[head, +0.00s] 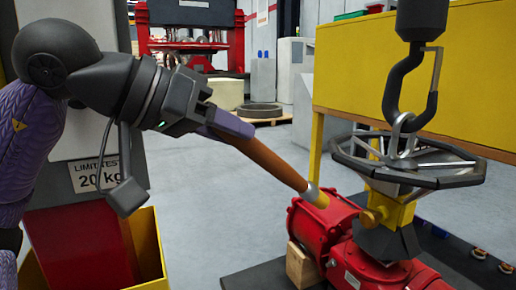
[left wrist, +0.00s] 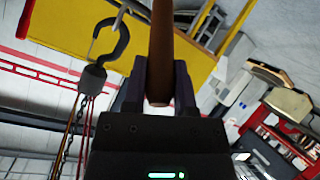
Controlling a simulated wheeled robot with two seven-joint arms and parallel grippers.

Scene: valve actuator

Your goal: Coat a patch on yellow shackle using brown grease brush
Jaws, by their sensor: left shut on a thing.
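My left gripper (head: 230,126) is shut on the brown grease brush (head: 268,161). The brush slopes down to the right, and its pale metal collar and yellowish tip (head: 321,199) are over the red valve body. The tip is left of the yellow shackle (head: 392,208), which sits below the handwheel with a round yellow end facing the brush. A gap shows between tip and shackle; I cannot judge their depth. In the left wrist view the brown handle (left wrist: 160,50) stands between the fingers (left wrist: 158,92). My right gripper is not in view.
A dark hook (head: 407,85) hangs through a grey ring above the spoked handwheel (head: 408,162). The red valve (head: 375,268) stands on a dark base with a wooden block (head: 301,265). A red and yellow bin (head: 147,245) is at lower left.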

